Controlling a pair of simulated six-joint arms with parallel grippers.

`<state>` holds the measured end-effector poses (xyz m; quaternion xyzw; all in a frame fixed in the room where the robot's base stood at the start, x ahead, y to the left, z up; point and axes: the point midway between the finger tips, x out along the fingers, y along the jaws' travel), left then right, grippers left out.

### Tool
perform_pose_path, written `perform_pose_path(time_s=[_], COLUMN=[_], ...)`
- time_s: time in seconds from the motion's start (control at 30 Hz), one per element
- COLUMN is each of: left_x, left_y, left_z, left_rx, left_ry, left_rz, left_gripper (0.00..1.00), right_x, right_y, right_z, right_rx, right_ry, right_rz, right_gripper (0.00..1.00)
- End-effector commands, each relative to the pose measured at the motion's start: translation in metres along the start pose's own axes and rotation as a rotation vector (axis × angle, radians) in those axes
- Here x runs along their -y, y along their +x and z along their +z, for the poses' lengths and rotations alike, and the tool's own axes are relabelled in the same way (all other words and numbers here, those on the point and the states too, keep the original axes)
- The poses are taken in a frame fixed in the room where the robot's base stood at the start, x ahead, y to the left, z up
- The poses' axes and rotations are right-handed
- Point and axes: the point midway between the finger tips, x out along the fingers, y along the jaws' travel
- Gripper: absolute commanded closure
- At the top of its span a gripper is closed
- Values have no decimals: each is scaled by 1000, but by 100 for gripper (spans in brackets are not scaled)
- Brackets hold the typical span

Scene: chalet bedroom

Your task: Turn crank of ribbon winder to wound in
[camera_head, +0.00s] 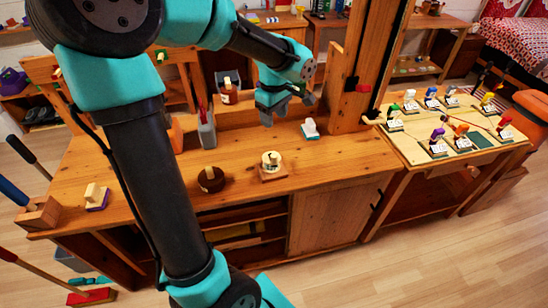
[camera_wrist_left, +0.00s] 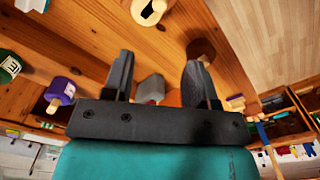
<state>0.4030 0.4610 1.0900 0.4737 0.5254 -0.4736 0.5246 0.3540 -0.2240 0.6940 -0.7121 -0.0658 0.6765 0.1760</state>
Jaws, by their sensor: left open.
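A small device with a cream round top on a square wooden base (camera_head: 272,173) stands near the front edge of the workbench; it looks like the ribbon winder, but I cannot make out its crank or position. A dark brown round piece with a pale knob (camera_head: 211,182) sits to its left. In the left wrist view, a cream-topped piece (camera_wrist_left: 148,10) is at the top edge and a brown round piece (camera_wrist_left: 202,49) at upper right. My left gripper (camera_head: 288,108) is open and empty above the bench, behind the cream-topped device and apart from it. Its fingers show in the wrist view (camera_wrist_left: 157,62).
A white-and-teal block (camera_head: 310,129) lies to the right, near a wooden post (camera_head: 362,65). Several small coloured figures stand on the right table (camera_head: 412,157). The bench front has clear room.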

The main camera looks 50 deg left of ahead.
Motion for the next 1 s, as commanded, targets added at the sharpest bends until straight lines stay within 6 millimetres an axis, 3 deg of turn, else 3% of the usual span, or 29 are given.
perform_pose_path(time_s=[0.37, 1.0], left_x=[0, 1], left_y=[15, 120], left_z=[0, 1], left_rx=[0, 2], left_ry=[1, 3], left_rz=[-2, -4], left_gripper=[47, 47], right_x=[0, 0], right_y=[0, 0], right_z=[0, 0], right_rx=[0, 0], right_ry=[0, 0], right_rz=[0, 0], right_gripper=[43, 43])
